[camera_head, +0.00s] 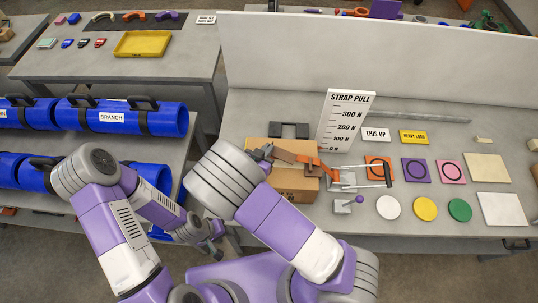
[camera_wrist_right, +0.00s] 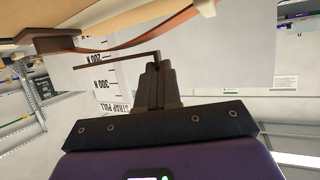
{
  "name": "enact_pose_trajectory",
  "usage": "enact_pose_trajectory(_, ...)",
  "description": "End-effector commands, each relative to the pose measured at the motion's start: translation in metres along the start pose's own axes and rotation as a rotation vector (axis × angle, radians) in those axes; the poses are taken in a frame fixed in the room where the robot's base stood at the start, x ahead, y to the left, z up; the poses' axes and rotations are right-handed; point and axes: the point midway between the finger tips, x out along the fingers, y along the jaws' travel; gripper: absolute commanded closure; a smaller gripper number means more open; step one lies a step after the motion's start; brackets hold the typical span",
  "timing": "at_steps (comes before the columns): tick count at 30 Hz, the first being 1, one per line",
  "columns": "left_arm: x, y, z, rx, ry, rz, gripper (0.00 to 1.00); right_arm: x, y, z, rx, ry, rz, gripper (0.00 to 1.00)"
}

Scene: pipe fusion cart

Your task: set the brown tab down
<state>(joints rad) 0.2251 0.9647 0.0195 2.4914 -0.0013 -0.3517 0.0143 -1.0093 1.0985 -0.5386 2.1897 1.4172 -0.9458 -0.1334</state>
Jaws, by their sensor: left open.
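The brown tab (camera_head: 283,155) is over the top of the cardboard box (camera_head: 262,181), beside an orange strap (camera_head: 308,162). In the right wrist view the tab (camera_wrist_right: 112,61) is a thin brown strip. Its end meets the fingertips of my right gripper (camera_wrist_right: 157,72), which look closed on it. The strap (camera_wrist_right: 140,44) lies along the box there. In the head view my right gripper (camera_head: 264,153) is at the box's back left, partly hidden by its arm. My left gripper (camera_head: 214,238) is open, low, left of the table's front edge.
A white strap-pull scale (camera_head: 346,118) stands behind the box. A metal fixture with a lever (camera_head: 347,202) is right of it. Coloured plates and discs, including a yellow disc (camera_head: 425,209), cover the table's right side. Blue pipes (camera_head: 125,116) lie on a left rack.

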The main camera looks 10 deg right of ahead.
Motion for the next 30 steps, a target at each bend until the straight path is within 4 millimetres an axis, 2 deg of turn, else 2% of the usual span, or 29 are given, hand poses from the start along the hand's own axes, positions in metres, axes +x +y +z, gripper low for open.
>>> enact_pose_trajectory(12,0.001,0.0,-0.001,0.0,0.001,0.0,0.57,0.019,0.0,0.043,0.001,0.0,0.0,1.0)
enact_pose_trajectory(25,0.005,-0.002,-0.001,0.001,0.001,0.0,0.57,0.021,0.0,0.05,0.002,-0.001,-0.001,1.0)
enact_pose_trajectory(30,0.004,-0.001,-0.001,0.0,0.001,0.0,0.57,0.021,0.0,0.048,0.002,-0.001,-0.001,0.72)
